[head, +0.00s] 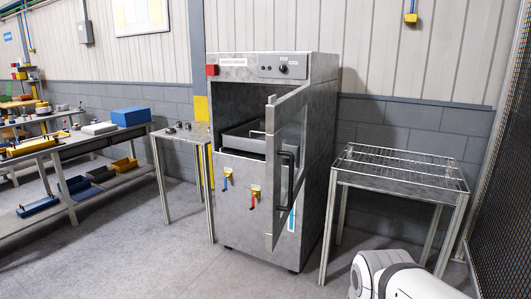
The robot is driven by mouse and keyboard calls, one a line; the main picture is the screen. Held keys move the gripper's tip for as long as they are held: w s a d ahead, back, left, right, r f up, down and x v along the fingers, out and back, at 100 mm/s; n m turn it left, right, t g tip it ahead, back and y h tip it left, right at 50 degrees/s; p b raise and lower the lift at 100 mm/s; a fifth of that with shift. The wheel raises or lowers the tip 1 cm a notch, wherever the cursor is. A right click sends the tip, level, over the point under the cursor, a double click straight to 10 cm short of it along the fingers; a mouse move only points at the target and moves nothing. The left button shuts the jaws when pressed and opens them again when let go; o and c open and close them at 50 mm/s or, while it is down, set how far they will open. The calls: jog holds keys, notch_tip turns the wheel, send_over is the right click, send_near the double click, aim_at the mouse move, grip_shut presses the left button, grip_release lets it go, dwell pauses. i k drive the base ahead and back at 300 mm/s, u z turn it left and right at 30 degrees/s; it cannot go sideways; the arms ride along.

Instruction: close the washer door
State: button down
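The washer (238,185) is a tall grey metal cabinet against the back wall. Its door (272,200) is a metal frame with a clear pane and a black handle (285,178). The door stands open, swung out toward me and hinged on the right side of the opening. Inside the opening a grey tray or basket (240,138) with a thin wire handle is partly visible. My gripper is not in view; only a white part of my arm shows at the bottom right, apart from the door.
A wire-topped metal table (400,168) stands right of the washer, close to the door's side. A small metal table (182,133) stands to the left, and a workbench (75,143) with bins is further left. The floor in front (170,265) is clear. A mesh fence (505,170) bounds the right.

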aim_at(279, 111)
jog(key=i, duration=1)
jog(key=u, duration=0.05)
